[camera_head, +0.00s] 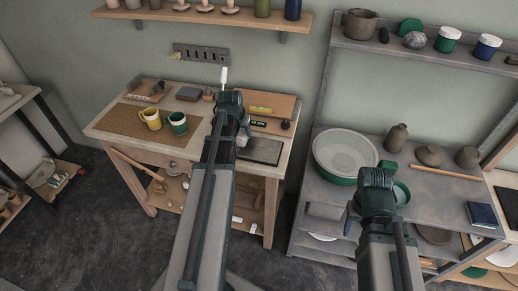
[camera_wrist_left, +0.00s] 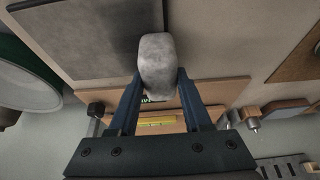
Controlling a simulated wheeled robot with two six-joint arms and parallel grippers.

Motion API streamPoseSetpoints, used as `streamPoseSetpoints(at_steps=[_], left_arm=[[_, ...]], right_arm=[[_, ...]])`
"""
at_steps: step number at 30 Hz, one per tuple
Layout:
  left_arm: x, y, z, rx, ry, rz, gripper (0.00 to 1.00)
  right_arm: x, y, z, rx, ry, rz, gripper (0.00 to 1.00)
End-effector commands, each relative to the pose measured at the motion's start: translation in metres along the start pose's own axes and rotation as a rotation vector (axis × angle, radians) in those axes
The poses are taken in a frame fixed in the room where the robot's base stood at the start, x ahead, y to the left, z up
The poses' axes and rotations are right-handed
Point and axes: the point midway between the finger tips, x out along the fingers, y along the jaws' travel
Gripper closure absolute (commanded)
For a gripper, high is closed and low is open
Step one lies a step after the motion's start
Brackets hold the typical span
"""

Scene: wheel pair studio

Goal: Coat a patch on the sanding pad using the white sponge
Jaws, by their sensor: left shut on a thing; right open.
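My left gripper (camera_wrist_left: 157,85) is shut on the white sponge (camera_wrist_left: 156,62), a pale grey-white rounded block gripped between the two blue fingers. In the head view my left gripper (camera_head: 243,128) is over the right part of the wooden table, partly hidden by its own arm, with a little of the sponge showing. The sanding pad, seen as a dark grey flat rectangle (camera_head: 264,150), lies at the table's right front; it also fills the upper left of the left wrist view (camera_wrist_left: 85,35). The sponge appears beside its edge; contact cannot be told. My right gripper (camera_head: 350,218) is open, near the grey shelf's front.
The wooden table (camera_head: 110,124) also holds a cork mat (camera_head: 155,125) with two mugs, a yellow level (camera_head: 261,109) and small tools. A green-rimmed basin (camera_head: 345,152) stands on the grey shelf to the right. Bare tabletop shows around the pad.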

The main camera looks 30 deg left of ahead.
Motion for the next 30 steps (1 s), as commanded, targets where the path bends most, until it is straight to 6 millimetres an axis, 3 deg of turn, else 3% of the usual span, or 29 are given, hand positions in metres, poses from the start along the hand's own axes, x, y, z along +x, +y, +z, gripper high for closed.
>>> streamPoseSetpoints(at_steps=[15,25,30], left_arm=[[-0.019,0.0,0.037,0.0,-0.001,0.0,1.0],[-0.019,0.0,0.037,0.0,-0.001,0.0,1.0],[-0.029,0.0,0.033,0.0,-0.001,0.0,1.0]], right_arm=[[-0.003,0.0,0.0,0.0,0.0,0.0,0.5],[-0.004,0.0,0.0,0.0,0.0,0.0,0.5],[-0.014,0.001,0.001,0.0,0.0,0.0,0.5]])
